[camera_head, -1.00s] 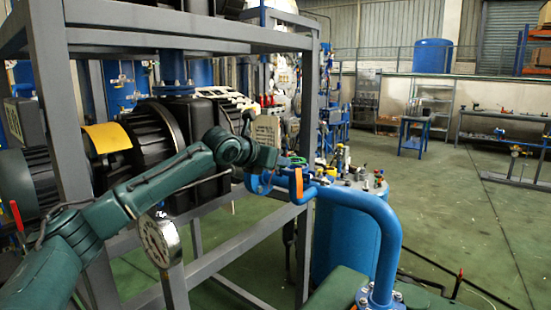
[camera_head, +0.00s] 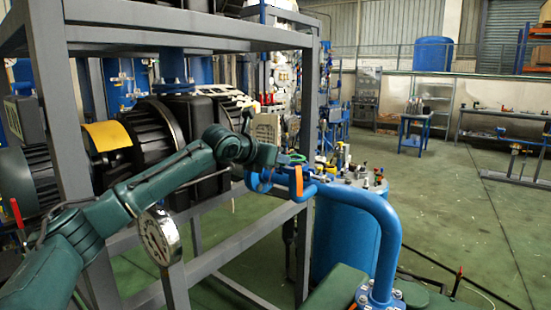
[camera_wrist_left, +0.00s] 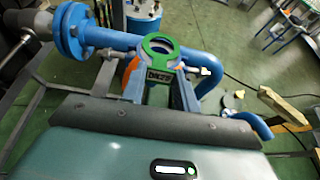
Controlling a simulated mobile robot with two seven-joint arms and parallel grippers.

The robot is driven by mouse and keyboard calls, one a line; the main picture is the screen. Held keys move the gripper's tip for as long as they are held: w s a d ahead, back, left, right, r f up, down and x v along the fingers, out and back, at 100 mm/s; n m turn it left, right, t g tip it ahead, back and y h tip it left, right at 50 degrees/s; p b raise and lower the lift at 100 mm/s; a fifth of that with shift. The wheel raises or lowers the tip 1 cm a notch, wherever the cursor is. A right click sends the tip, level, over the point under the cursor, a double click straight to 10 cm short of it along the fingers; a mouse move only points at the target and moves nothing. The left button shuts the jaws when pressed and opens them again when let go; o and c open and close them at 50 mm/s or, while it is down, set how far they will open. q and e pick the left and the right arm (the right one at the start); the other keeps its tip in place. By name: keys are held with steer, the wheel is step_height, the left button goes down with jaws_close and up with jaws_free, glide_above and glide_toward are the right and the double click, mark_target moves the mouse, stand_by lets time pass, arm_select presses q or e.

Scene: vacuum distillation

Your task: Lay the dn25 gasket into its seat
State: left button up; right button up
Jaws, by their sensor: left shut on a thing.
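The dn25 gasket is a green ring with a dark opening (camera_wrist_left: 144,47), and its tab (camera_wrist_left: 159,77) is marked DN25. My left gripper (camera_wrist_left: 158,92) is shut on the tab, with the ring beyond the fingertips. The ring appears above the blue pipework (camera_wrist_left: 116,42), though the exact gap cannot be told. In the head view my left gripper (camera_head: 291,160) is just above the blue pipe fitting, and the gasket is too small to make out clearly. I cannot tell which opening is the seat. My right gripper is not in view.
A blue bent pipe (camera_head: 385,235) with an orange handle (camera_head: 299,181) runs by the gripper. A blue tank (camera_head: 340,240) stands behind it. A grey frame (camera_head: 55,110) and a gauge (camera_head: 158,237) are at the left. Green floor is open at the right.

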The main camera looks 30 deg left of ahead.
arm_select(q)
steer(key=shift+f, duration=0.8)
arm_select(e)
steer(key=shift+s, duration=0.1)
arm_select(q)
steer(key=o, duration=1)
steer(key=b+v, duration=0.2)
steer(key=v, duration=1.1)
steer(key=shift+s+d, duration=0.1)
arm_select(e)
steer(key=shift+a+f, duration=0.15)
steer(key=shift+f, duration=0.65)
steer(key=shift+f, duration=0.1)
